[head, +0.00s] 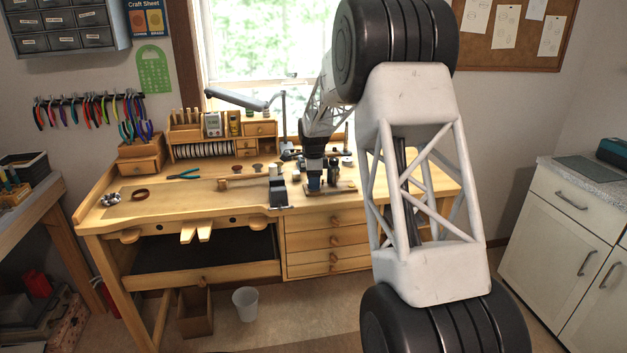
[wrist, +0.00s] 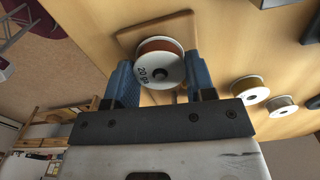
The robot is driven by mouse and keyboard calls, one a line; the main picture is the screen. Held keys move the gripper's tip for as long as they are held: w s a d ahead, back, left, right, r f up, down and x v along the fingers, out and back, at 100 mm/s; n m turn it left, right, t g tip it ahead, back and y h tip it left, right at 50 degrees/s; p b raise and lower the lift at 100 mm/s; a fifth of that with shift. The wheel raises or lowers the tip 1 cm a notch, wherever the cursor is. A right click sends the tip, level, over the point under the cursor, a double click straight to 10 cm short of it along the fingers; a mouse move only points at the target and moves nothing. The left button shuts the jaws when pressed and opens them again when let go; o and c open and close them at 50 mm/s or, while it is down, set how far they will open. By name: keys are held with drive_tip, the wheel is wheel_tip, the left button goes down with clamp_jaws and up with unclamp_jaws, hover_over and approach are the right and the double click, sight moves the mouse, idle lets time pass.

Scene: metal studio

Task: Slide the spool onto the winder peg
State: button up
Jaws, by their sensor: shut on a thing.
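The spool (wrist: 160,68) has white flanges, a "20 ga" label and copper-coloured wire. In the wrist view it sits between the blue fingers of my gripper (wrist: 161,64), which is shut on it. Its labelled flange faces the camera. A wooden board (wrist: 126,41) lies behind the spool. The winder peg cannot be made out; the spool and fingers cover much of the board. In the head view my gripper (head: 314,184) is low over the right part of the workbench, and the spool is too small to tell there. I cannot tell whether the spool touches the board or a peg.
Two more wire spools, one nearer (wrist: 249,90) and one farther (wrist: 283,105), stand to the right in the wrist view. The wooden workbench (head: 150,210) carries pliers (head: 184,175) and a mallet (head: 235,183) left of my gripper. Its front left area is mostly clear.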

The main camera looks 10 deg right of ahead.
drive_tip(key=o, duration=1)
drive_tip(key=shift+r, duration=0.15)
drive_tip(key=shift+r, duration=3.8)
